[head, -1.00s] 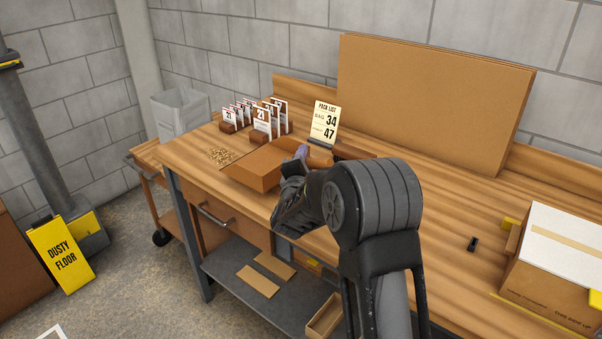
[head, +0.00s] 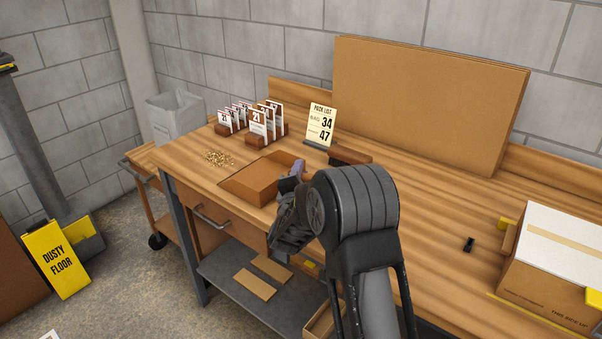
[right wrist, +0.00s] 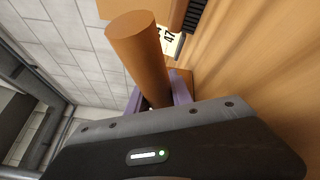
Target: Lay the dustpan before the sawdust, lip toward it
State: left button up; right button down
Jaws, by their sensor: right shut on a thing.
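The brown dustpan (head: 262,186) is at the left part of the bench top, seemingly flat on the wood. Its open lip faces left toward the sawdust (head: 219,158), a small tan pile just beyond it with a narrow strip of bare wood between. My right gripper (head: 294,176) is at the dustpan's right side, shut on its handle. The right wrist view shows the round brown handle (right wrist: 142,50) between the purple fingers (right wrist: 160,95). The arm hides part of the handle in the head view. My left gripper is not in view.
Numbered card holders (head: 258,127) stand behind the sawdust. A grey bin (head: 176,115) stands past the bench's left end. A carton (head: 548,262) sits at right.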

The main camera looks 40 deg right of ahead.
jog(key=c, duration=1.1)
grip_release()
jog(key=shift+c, duration=0.2)
jog(key=shift+a, duration=0.1)
jog(key=v, duration=1.2)
